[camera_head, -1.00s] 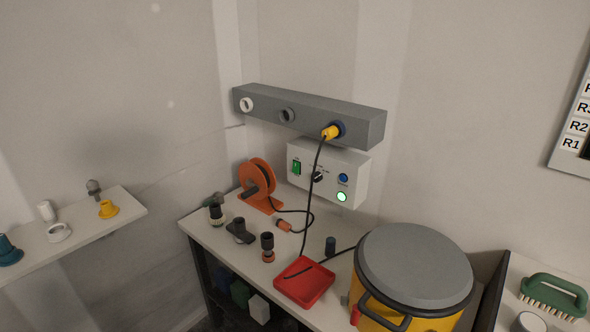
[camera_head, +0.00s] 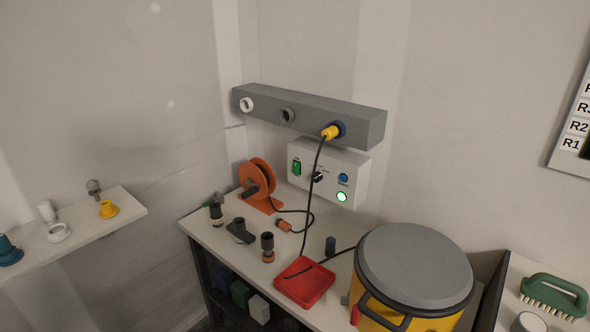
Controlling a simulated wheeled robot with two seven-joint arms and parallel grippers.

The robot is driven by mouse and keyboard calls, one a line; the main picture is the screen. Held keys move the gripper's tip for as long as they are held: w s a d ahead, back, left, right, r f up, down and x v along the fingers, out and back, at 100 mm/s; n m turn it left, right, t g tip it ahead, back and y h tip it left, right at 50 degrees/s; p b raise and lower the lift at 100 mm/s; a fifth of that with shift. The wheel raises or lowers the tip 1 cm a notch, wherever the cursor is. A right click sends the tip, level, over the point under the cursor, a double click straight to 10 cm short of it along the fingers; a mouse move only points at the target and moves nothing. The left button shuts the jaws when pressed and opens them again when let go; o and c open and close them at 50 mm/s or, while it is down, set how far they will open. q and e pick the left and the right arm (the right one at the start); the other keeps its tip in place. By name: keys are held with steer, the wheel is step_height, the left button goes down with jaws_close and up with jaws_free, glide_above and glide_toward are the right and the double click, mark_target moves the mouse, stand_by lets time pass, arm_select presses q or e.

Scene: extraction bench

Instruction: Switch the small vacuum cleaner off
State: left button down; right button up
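The small vacuum cleaner appears to be the yellow drum (camera_head: 412,318) with a grey lid (camera_head: 415,266), standing on the bench at the lower right. A black handle and a small red part (camera_head: 355,315) show at its front left. A white control box (camera_head: 328,175) on the wall has a green rocker switch (camera_head: 296,167), a black rotary knob (camera_head: 317,177), a blue button (camera_head: 343,178) and a lit green button (camera_head: 341,197). Whether the box belongs to the vacuum cleaner I cannot tell. Neither of my grippers is in view.
A grey duct (camera_head: 310,115) with a yellow plug in its right port hangs above the box; a black cable drops from it. An orange reel (camera_head: 257,178), several dark fittings and a red tray (camera_head: 304,284) stand on the bench. A shelf (camera_head: 85,236) is at left, a green brush (camera_head: 555,292) at right.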

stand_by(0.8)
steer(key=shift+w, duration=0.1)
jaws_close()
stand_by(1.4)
